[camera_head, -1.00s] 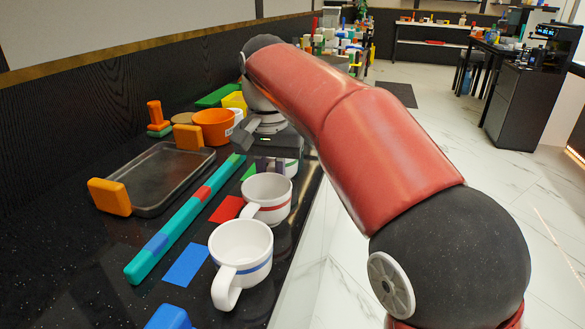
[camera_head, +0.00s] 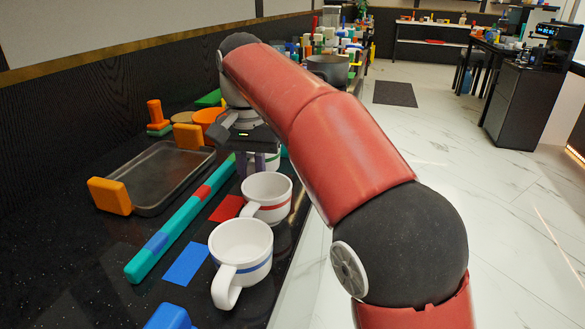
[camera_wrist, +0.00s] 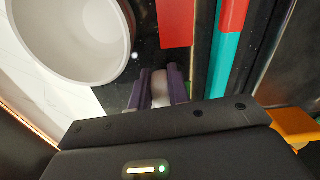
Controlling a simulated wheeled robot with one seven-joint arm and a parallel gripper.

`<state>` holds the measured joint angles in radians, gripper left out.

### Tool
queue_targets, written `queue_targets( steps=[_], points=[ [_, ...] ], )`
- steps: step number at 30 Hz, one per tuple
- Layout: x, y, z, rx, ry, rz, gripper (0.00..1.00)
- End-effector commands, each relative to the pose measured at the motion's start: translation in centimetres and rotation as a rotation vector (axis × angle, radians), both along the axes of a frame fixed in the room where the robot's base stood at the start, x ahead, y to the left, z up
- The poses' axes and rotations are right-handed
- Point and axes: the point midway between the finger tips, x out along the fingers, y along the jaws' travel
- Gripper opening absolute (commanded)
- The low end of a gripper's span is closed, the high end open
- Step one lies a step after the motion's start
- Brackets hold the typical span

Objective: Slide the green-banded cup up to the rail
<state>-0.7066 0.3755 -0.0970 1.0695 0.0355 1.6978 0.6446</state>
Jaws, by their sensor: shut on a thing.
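The green-banded cup (camera_head: 263,170) stands on the dark counter at the far end of the row of cups, mostly hidden by my gripper (camera_head: 261,160). My gripper reaches down and is shut on its white handle, which shows between the purple fingers in the wrist view (camera_wrist: 159,88). The cup's body is out of sight there. The rail (camera_head: 178,218) is a long teal bar with blue and red sections, lying just left of the cup. It also shows in the wrist view (camera_wrist: 224,68). I cannot tell whether cup and rail touch.
The red-banded cup (camera_head: 268,190) stands close on the near side, with the blue-banded cup (camera_head: 240,245) nearer still. Red (camera_head: 227,208) and blue (camera_head: 187,263) patches lie between them and the rail. A tray (camera_head: 160,175) with orange handles lies beyond the rail.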

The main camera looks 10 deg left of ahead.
Motion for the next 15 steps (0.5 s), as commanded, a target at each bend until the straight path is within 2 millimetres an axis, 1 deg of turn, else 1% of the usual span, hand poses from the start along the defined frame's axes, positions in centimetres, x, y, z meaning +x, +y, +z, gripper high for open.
queue_targets(
  steps=[15],
  points=[
    [0.5,1.9,0.0,0.0,-0.001,-0.001,0.0]
  ],
)
